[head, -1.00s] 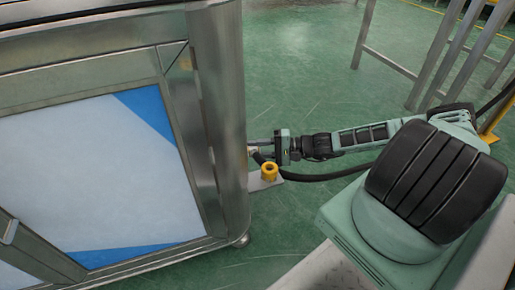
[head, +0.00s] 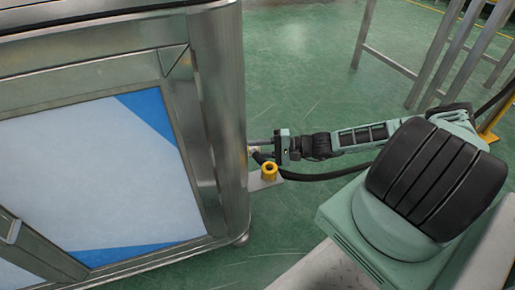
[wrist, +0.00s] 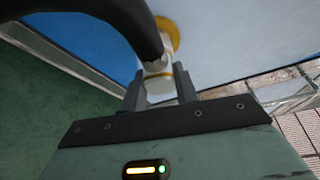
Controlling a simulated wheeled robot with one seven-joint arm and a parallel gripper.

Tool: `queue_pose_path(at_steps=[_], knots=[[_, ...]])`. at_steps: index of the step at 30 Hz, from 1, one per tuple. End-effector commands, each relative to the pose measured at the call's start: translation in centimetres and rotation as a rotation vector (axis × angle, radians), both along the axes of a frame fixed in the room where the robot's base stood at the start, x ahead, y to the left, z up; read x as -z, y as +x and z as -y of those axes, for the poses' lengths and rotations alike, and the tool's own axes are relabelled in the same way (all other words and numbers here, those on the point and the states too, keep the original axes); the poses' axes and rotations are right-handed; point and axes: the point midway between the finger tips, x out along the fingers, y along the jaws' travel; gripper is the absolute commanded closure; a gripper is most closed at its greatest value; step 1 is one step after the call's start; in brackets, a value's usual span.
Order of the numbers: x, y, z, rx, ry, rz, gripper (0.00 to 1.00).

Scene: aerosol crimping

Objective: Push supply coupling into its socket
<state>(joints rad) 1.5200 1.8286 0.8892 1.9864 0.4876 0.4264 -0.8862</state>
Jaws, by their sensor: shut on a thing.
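My gripper (wrist: 159,88) is shut on the supply coupling (wrist: 157,62), a pale metallic fitting with a thick black hose (wrist: 105,8) bending away from it. Beyond the coupling, a yellow ring (wrist: 168,38), which looks like the socket, sits on the pale blue panel. The coupling's front end is in line with the ring and close to it or in it; I cannot tell how deep. In the head view my gripper (head: 262,146) reaches to the cabinet's right side, and its fingertips are partly hidden by the corner post. The hose (head: 330,175) trails right below my arm.
The metal cabinet (head: 222,110) fills the left of the head view. A yellow collar (head: 269,171) stands on a grey bracket (head: 262,182) close below my gripper. Metal frame legs (head: 365,35) stand at the back right. Green floor (head: 300,60) is clear behind my arm.

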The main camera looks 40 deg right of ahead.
Motion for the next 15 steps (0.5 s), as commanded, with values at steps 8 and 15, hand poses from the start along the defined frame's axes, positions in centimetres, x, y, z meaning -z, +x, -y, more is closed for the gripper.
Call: queue_pose_path(at_steps=[8, 15], knots=[[-0.05, 0.09, -0.28, 0.000, 0.000, 0.001, 0.62], [-0.03, 0.09, -0.28, 0.000, -0.001, 0.001, 0.45]])
